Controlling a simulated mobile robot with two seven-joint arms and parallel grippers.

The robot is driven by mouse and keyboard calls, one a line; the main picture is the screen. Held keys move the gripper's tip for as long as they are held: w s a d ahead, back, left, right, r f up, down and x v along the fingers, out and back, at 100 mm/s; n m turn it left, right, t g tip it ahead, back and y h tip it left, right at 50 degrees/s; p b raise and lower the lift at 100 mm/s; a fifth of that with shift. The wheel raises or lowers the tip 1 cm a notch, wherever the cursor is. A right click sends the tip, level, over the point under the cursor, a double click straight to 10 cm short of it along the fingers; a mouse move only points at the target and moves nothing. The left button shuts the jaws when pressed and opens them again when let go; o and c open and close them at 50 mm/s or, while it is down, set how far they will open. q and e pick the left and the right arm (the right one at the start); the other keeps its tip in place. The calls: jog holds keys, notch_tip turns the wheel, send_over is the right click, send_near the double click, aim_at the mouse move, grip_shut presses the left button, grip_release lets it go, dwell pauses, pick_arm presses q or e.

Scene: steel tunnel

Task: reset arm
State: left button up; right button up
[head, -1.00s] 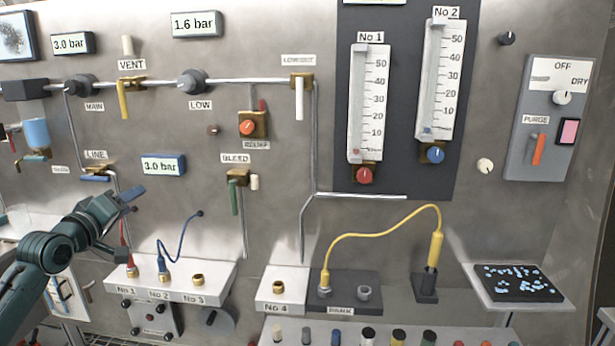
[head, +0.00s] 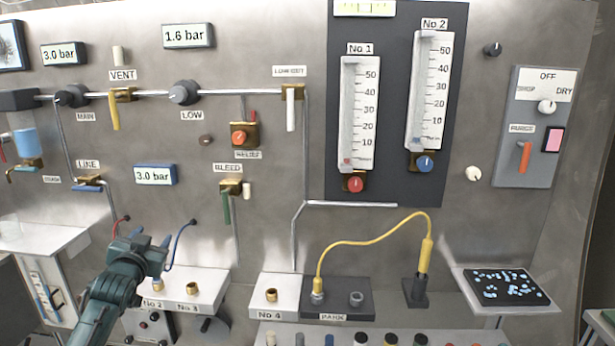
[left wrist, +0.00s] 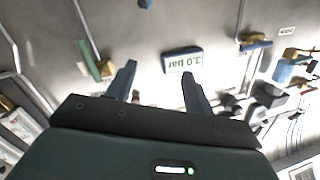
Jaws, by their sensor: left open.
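My left arm comes in from the lower left of the head view. Its gripper (head: 150,240) is in front of the panel, above the white block (head: 213,284) with the No 2 and No 3 ports, and hides part of it. In the left wrist view the two fingers of the left gripper (left wrist: 158,85) stand apart with nothing between them. Beyond them is the blue-framed 3.0 bar display (left wrist: 183,62), upside down there. The display also shows in the head view (head: 155,175). My right gripper is in neither view.
A blue hose (head: 180,238) and a red hose (head: 121,222) run close behind the left gripper. A yellow hose (head: 372,240) arches over the PARK block (head: 336,303). A shelf (head: 470,284) is at right.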

pick_arm(q)
jog(key=s+d+f+m+g+h, duration=0.1)
jog(key=s+d+f, duration=0.35)
jog(key=f, duration=0.25)
jog(key=s+d+f+g+h, duration=0.1)
jog(key=s+d+f, duration=0.35)
jog(key=f, duration=0.25)
jog(key=s+d+f+g+h, duration=0.1)
jog(key=s+d+f, duration=0.3)
jog(key=s, duration=0.6)
jog(key=s+d+f+g+h, duration=0.1)
jog(key=s+d+f, duration=0.3)
jog(key=s, duration=0.6)
jog(key=s+d+f+g+h, duration=0.1)
jog(key=s+d+f, duration=0.3)
jog(key=s, duration=0.6)
jog(key=shift+s+d+f+n+g+h, duration=0.2)
jog(key=shift+s+d+n+g+h, duration=0.15)
jog(key=shift+g, duration=0.45)
jog(key=shift+a, duration=0.1)
jog(key=shift+w, duration=0.15)
jog(key=shift+c, duration=0.2)
dwell(0.8)
